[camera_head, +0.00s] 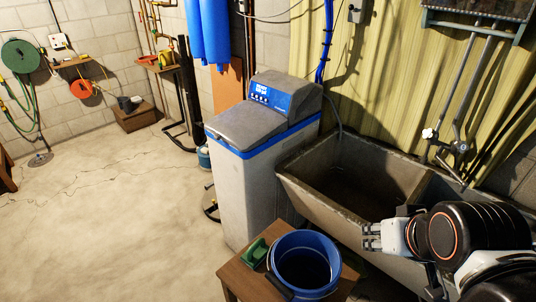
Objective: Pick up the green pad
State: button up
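The green pad (255,253) looks like a small green block with a raised part. It lies on a small wooden table (238,276) at the bottom centre, left of a blue bucket (304,262) and close to it. My gripper (369,237) is at the right, in front of the concrete sink and to the right of the bucket, well apart from the pad. It points left. Its fingers are small and seen from the side, so I cannot tell whether they are open or shut. I see nothing held in it.
A grey water softener (244,175) with a blue band stands behind the table. A concrete sink (305,185) is to its right, behind my gripper. The bucket stands between my gripper and the pad. The floor (110,220) at left is mostly clear.

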aim_at(256, 253)
jog(key=i+l+u, duration=0.1)
jog(key=l+u, duration=0.15)
jog(key=u, duration=0.2)
jog(key=l+u, duration=0.25)
jog(key=u, duration=0.15)
jog(key=i+l, duration=0.05)
